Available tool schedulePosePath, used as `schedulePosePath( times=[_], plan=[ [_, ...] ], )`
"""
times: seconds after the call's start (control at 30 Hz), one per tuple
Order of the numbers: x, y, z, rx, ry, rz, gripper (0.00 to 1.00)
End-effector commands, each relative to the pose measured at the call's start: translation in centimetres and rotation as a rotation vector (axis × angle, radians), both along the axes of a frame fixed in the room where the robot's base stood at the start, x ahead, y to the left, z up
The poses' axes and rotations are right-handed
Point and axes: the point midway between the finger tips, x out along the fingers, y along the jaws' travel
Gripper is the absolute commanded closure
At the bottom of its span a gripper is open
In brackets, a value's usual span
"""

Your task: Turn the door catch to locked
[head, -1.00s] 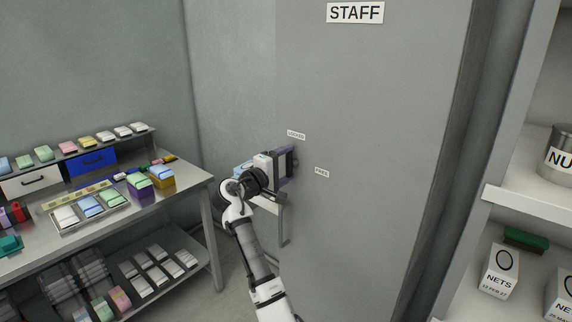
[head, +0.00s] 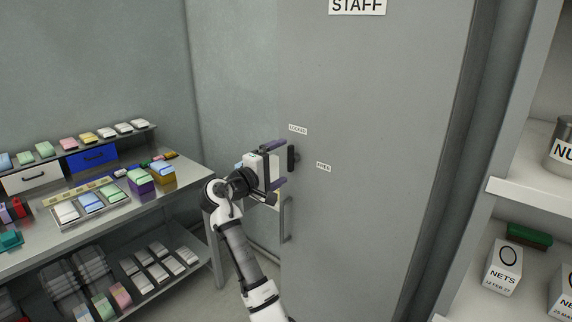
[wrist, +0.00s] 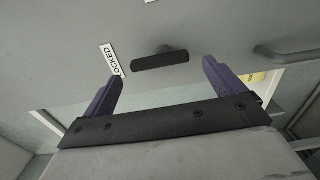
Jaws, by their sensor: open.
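The door catch (head: 291,158) is a short dark bar on the grey door (head: 390,110). It stands about upright in the head view, with its upper end towards the LOCKED label (head: 298,129). The FREE label (head: 323,167) is to its right. In the wrist view the catch (wrist: 160,62) lies crosswise ahead of the fingertips, its left end towards the LOCKED label (wrist: 112,62). My gripper (head: 284,163) is open and empty, just left of the catch. Its purple fingers (wrist: 162,71) are spread to either side of the catch, seemingly apart from it.
A door handle (head: 287,220) is below the catch. A steel bench (head: 190,190) with trays and boxes stands at left. Shelves (head: 535,195) with boxes are at right. A STAFF sign (head: 357,6) is high on the door.

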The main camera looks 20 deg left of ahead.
Motion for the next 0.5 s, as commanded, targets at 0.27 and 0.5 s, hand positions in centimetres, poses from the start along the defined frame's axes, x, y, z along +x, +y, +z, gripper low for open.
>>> schedulePosePath(
  times=[0.27, 0.5],
  plan=[
    [-6.1, 2.3, -0.4, 0.003, -0.002, 0.004, 0.05],
    [-9.0, 3.3, -0.1, 0.001, 0.000, 0.002, 0.05]
  ],
)
